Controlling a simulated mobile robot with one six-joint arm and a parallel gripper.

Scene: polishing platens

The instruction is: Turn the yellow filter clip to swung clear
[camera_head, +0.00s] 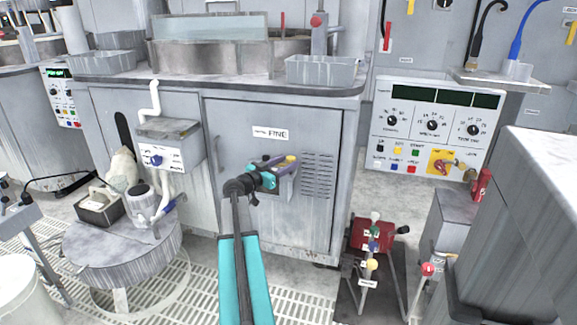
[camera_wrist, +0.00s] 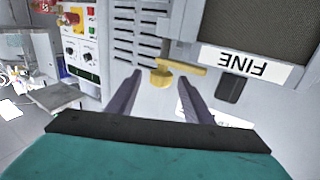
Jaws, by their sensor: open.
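The yellow filter clip (camera_wrist: 163,77) sits on the grey cabinet front in the wrist view. It has a round hub, and its bar points to the right in that view, roughly level. In the head view a small yellow part of it (camera_head: 291,158) shows beyond the fingers; the rest is hidden by my gripper. My gripper (camera_wrist: 160,76) is open, with one purple finger on each side of the hub and visible gaps between. I cannot tell how far the tips are from the cabinet. In the head view my gripper (camera_head: 287,167) is at the cabinet door.
A FINE label (camera_head: 271,133) and vent slots (camera_head: 318,175) are on the cabinet front. To the right stand a control panel (camera_head: 432,128) and a red-topped unit (camera_head: 372,235) on the floor. A round grey drum (camera_head: 122,255) stands at left.

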